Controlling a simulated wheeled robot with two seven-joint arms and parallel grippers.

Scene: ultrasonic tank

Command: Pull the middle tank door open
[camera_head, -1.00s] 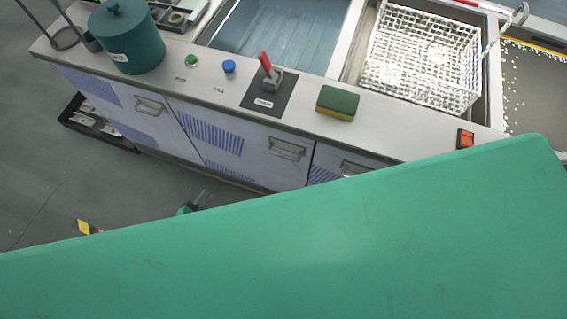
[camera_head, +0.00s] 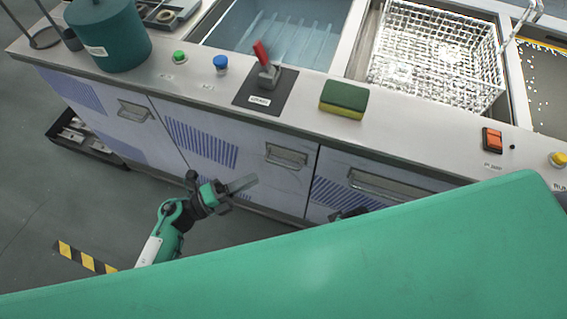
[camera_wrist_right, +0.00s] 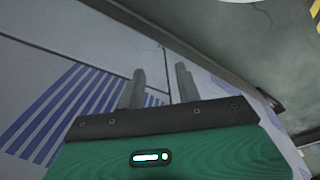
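The middle tank door (camera_head: 250,165) is a pale panel with blue stripes, flush with the cabinet front and closed. Its metal handle (camera_head: 286,155) is at its upper right. My left gripper (camera_head: 243,184) is in front of this door, below and left of the handle and apart from it. Its fingers overlap in this view, so I cannot tell whether it is open. My right gripper (camera_wrist_right: 161,87) is open and empty in the right wrist view, facing a striped pale panel. In the head view only a dark bit of it shows at the green edge.
Closed doors with handles flank it: the left door (camera_head: 115,128) and the right door (camera_head: 335,195). My green body hides the foreground.

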